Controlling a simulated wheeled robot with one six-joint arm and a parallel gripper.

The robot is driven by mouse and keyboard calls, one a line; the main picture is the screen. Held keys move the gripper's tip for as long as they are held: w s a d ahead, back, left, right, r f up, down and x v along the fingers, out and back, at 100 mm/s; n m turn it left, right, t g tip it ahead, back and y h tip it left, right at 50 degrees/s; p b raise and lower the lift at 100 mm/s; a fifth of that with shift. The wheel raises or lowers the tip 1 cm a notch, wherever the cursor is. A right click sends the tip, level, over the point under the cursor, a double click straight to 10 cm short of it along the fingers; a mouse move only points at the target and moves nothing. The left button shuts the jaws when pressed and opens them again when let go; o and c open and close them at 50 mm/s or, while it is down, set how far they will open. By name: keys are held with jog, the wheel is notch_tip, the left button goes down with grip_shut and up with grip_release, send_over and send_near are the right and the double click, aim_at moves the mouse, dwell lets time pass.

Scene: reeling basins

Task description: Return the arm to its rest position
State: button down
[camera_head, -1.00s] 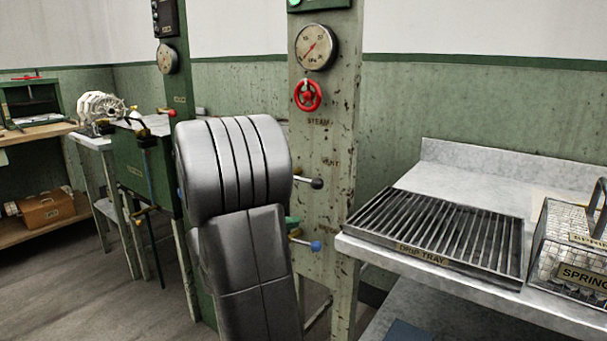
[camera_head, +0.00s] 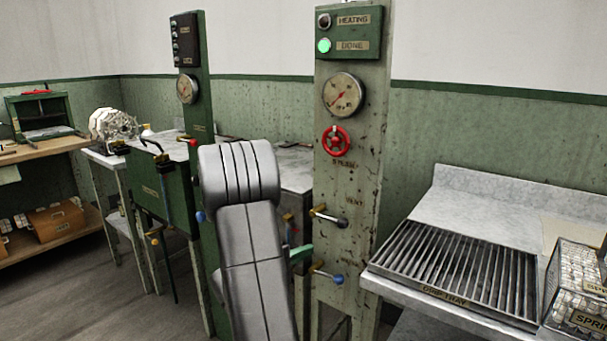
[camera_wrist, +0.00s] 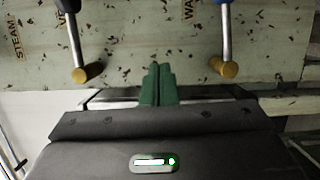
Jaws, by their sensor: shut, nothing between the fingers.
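In the head view only a bit of green finger (camera_head: 301,254) shows beside my arm link; the rest is hidden. The fingers point toward the worn post (camera_wrist: 150,45), between two levers with brass ends. I cannot tell how far they are from it.
The post (camera_head: 350,185) carries a red wheel (camera_head: 336,141), a black-knobbed lever (camera_head: 331,218), a blue-knobbed lever (camera_head: 328,274) and a lit green lamp (camera_head: 324,46). The drip tray (camera_head: 455,262) and a wire basket (camera_head: 577,290) are on the right bench. A green basin (camera_head: 160,190) stands left.

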jog(key=w+a+n+p, duration=0.1)
jog(key=n+p, duration=0.1)
jog(key=p, duration=0.2)
jog(key=shift+a+f, duration=0.1)
jog(key=shift+a, duration=0.05)
dwell(0.5)
